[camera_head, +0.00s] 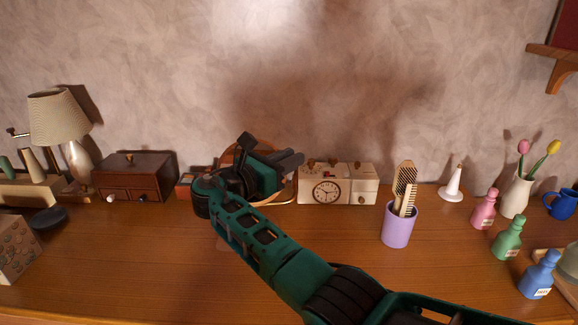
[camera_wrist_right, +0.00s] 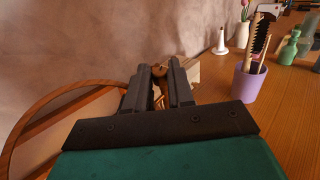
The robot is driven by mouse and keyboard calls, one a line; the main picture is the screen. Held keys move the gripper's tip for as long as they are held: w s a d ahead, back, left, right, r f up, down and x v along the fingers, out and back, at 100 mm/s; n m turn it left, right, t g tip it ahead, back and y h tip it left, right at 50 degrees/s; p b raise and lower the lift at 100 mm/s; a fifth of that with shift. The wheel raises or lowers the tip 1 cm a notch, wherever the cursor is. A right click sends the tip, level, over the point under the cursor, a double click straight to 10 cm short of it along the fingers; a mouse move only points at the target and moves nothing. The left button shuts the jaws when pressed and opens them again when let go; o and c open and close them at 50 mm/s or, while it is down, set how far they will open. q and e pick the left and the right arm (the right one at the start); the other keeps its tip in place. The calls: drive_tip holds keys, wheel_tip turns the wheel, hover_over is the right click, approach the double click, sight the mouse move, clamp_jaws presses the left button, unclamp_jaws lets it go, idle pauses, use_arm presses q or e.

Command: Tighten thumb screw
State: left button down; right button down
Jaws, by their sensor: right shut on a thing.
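My right gripper (camera_head: 298,158) reaches across the desk from the lower right, its fingertips at the left top edge of the white clock box (camera_head: 364,190). In the right wrist view, its two dark fingers (camera_wrist_right: 165,72) are shut on a small brass-brown piece (camera_wrist_right: 161,74), which looks like the thumb screw. The fingers hide most of it, and I cannot tell how far it is turned. The round clock face (camera_head: 327,192) faces forward. A wooden hoop (camera_wrist_right: 22,125) stands to the left of the fingers, partly behind my gripper in the head view. My left gripper is not in view.
A lilac cup (camera_head: 398,228) with a brush and comb stands right of the clock box. A dark wooden box (camera_head: 135,177) and a lamp (camera_head: 60,118) stand left. Several bottles and a tulip vase (camera_head: 516,195) are at the right.

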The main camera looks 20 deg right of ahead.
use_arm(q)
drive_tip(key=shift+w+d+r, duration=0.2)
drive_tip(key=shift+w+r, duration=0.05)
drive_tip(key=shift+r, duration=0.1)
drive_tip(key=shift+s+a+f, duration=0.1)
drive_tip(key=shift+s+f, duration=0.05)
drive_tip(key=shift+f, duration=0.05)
use_arm(e)
drive_tip(key=c, duration=1)
unclamp_jaws()
